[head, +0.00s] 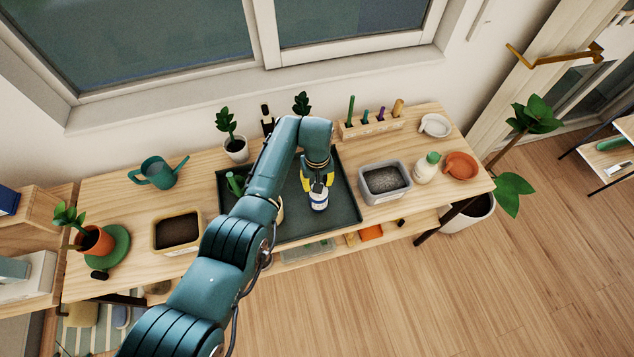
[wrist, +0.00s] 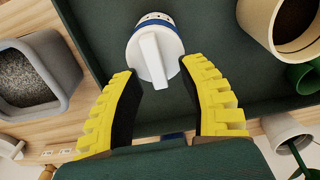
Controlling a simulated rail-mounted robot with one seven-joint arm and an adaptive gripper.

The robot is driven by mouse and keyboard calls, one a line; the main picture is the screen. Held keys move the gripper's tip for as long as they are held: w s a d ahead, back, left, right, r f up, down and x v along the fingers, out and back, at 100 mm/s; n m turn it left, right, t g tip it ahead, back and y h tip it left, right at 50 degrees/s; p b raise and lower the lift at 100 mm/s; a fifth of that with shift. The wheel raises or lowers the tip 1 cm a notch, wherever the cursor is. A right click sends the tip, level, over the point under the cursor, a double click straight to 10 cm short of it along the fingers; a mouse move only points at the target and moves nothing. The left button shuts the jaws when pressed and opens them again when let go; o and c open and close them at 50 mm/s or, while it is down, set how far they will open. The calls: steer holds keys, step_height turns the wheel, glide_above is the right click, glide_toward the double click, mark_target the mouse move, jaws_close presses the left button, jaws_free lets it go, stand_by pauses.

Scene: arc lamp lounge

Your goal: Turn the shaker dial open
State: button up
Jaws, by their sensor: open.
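The shaker (head: 319,203) is a small white container with a blue band, standing on the dark green tray (head: 346,213). In the wrist view the shaker (wrist: 136,55) is seen from above, with its white dial bar (wrist: 154,62) pointing down the picture toward my gripper. My gripper (head: 317,181) is above the shaker and tilted down at it. In the wrist view its two yellow, black-padded fingers (wrist: 158,68) are apart, one on each side of the bar. A gap shows on both sides of the bar. Most of the shaker's body is hidden below its top.
A grey soil bin (head: 384,182) stands right of the tray, beside a white bottle (head: 427,167) and an orange pot (head: 461,165). A beige pot (wrist: 297,25) is close by in the wrist view. A potted plant (head: 234,147) stands behind the tray. Bare tray surrounds the shaker.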

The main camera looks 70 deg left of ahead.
step_height(320, 180, up, 12)
steer(key=shift+f, duration=0.15)
stand_by(0.6)
